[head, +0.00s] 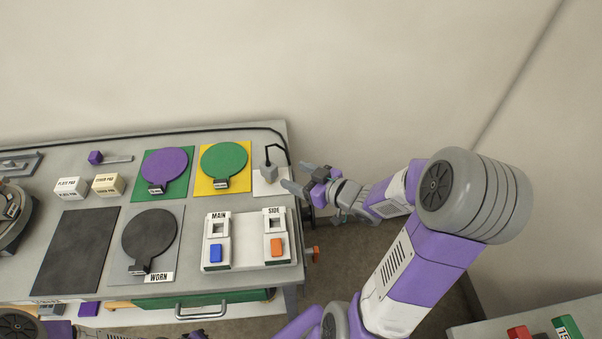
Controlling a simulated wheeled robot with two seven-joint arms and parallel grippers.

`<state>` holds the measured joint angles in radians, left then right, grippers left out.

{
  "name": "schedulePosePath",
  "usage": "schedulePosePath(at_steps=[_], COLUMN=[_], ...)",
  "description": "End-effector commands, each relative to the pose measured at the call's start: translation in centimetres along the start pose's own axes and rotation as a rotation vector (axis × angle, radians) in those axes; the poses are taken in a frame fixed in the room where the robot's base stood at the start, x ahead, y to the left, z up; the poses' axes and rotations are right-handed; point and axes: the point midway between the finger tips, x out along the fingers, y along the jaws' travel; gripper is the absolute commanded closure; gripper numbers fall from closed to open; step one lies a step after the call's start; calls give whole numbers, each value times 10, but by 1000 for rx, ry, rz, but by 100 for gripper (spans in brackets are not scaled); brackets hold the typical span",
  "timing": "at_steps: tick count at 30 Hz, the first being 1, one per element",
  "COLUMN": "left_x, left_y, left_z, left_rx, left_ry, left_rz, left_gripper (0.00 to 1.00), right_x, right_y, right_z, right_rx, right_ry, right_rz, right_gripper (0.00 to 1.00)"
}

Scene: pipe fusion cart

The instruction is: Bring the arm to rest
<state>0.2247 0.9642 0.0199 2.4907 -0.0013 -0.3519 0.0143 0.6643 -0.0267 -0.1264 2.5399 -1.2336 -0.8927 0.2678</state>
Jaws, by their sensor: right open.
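My right arm comes in from the lower right, bent at its large grey joint. Its right gripper (297,177) is at the right end of the cart top (196,193), pointing left. The jaws are apart, with nothing seen between them. The fingertips are close to a small white plate with a grey block (269,172) on it; I cannot tell whether they touch it. Parts of my left arm show along the bottom left edge; its gripper is out of view.
The cart top carries a purple disc (165,168), a green disc (224,160), a dark disc (149,236) marked WORN, and a MAIN/SIDE switch panel (250,260). An orange-handled valve (312,252) sticks out at the right end. Floor (345,268) shows right of the cart.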

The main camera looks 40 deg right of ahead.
Motion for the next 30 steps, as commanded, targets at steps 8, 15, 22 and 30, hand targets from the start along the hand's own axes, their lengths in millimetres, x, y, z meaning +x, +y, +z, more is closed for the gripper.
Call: schedulePosePath(at_steps=[8,15,22,30], left_x=[-2,-2,-6,-63], left_y=[1,1,2,23], left_z=[0,0,0,3], left_rx=[0,0,0,0], left_ry=[0,0,0,0], left_rz=[0,0,0,0], left_gripper=[100,100,100,100], right_x=[-8,-8,-9,-26], right_y=[0,0,0,0], right_z=[0,0,-4,-62], right_rx=[1,1,1,0], right_ry=[0,0,0,0], right_rz=[-1,-1,-1,-1], right_gripper=[35,35,35,35])
